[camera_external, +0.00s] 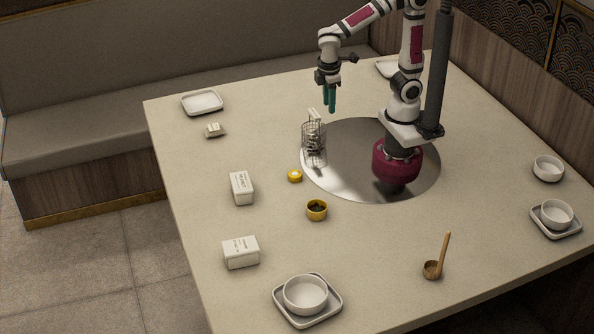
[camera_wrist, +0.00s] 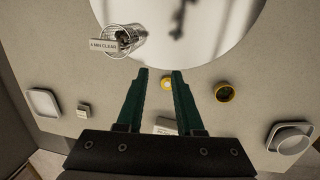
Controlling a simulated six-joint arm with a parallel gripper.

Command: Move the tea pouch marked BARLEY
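Two white printed packs stand at the left of the table in the external view, one farther back (camera_external: 241,188) and one nearer the front (camera_external: 240,252). A small pale packet (camera_external: 213,130) lies near the back left tray and also shows in the wrist view (camera_wrist: 83,110). I cannot read BARLEY on any of them, so I cannot tell which is the tea pouch. My gripper (camera_external: 329,109) hangs above the table behind the wire basket, pointing down. In the wrist view its teal fingers (camera_wrist: 160,72) are apart with nothing between them. They partly hide a white pack (camera_wrist: 166,125).
A wire basket (camera_external: 313,147) holding small items, with a label (camera_wrist: 103,46), stands at the edge of the round metal plate (camera_external: 345,180). A wooden ladle (camera_external: 433,270) and bowls stand toward the front and right.

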